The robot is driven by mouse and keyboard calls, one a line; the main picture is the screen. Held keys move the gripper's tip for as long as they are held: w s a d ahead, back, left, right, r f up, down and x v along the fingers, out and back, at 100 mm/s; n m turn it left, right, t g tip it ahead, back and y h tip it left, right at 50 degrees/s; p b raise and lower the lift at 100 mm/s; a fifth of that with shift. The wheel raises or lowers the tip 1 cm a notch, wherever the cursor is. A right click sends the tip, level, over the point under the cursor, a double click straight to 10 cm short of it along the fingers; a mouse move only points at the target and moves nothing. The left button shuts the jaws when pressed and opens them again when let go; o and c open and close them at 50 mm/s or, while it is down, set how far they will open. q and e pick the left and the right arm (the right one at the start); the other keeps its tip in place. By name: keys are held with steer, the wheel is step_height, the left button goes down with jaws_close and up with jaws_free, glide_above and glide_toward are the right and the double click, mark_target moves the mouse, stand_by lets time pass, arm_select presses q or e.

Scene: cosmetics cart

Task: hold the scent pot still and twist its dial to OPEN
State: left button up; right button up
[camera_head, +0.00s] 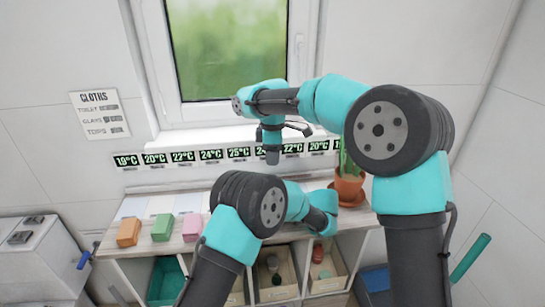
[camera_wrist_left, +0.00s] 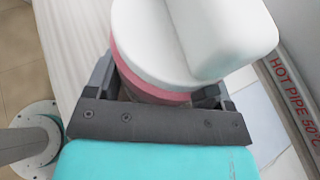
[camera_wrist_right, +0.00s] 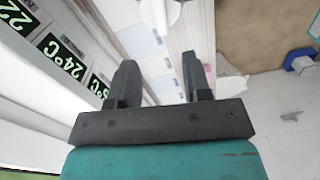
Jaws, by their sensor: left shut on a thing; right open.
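The scent pot (camera_wrist_left: 172,92) shows in the left wrist view as a round body with a pink band. Its white dial (camera_wrist_left: 195,45) has a raised grip bar across the top; no OPEN mark is readable. My left gripper (camera_wrist_left: 158,88) is shut around the pot, one finger on each side. In the head view the pot and the left fingertips are hidden behind my left arm. My right gripper (camera_head: 272,155) points down above the back of the cart. In the right wrist view its two fingers (camera_wrist_right: 157,85) are apart with nothing between them.
Orange (camera_head: 129,232), green (camera_head: 162,228) and pink (camera_head: 192,227) blocks sit on the cart top (camera_head: 110,215) at the left. A potted plant (camera_head: 348,187) stands at the right. Temperature labels (camera_head: 210,156) line the back. Bins fill the shelf below. A hot-pipe label (camera_wrist_left: 295,95) is beside the left gripper.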

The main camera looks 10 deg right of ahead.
steer(key=shift+o, duration=1.3)
steer(key=o, duration=0.3)
steer(key=shift+w+m, duration=0.25)
steer(key=shift+m, duration=0.35)
steer(key=o, duration=0.3)
steer(key=shift+w+f+m+g, duration=0.1)
steer(key=shift+w+m+g, duration=0.35)
steer(key=shift+m, duration=0.75)
steer(key=shift+o, duration=0.3)
steer(key=shift+w+m, duration=0.25)
steer(key=shift+m, duration=0.45)
steer(key=w+m+g, duration=0.1)
steer(key=m, duration=0.3)
steer(key=w+m+g, duration=0.1)
steer(key=m, duration=0.3)
steer(key=w+m+g, duration=0.1)
steer(key=m, duration=0.4)
steer(key=shift+d+f+g+y, duration=0.3)
steer(key=shift+d+f+g, duration=0.05)
steer(key=shift+f, duration=0.05)
steer(key=shift+x, duration=6)
